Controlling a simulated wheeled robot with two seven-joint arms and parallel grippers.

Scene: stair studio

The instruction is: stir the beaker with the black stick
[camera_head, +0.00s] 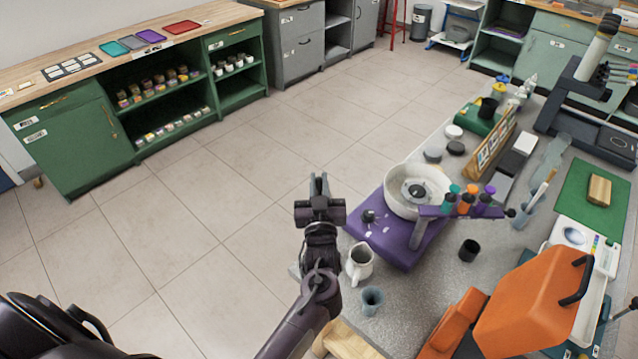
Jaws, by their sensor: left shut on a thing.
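My left gripper (319,186) is in the middle of the head view, over the floor just left of the workbench. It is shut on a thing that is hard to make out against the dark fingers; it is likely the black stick. A pale jug-like vessel with a handle (359,264), possibly the beaker, stands on the bench's near left edge, right of and below the gripper in the picture. A small blue-grey cup (372,301) stands close in front of it. The gripper is apart from both. My right gripper is not in view.
A purple base (387,246) bears a round white device (416,188) and a rack of coloured-capped tubes (462,209). A black cup (468,250) stands on the bench (425,281). A large orange case (530,302) fills the lower right. Open floor (200,215) lies left.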

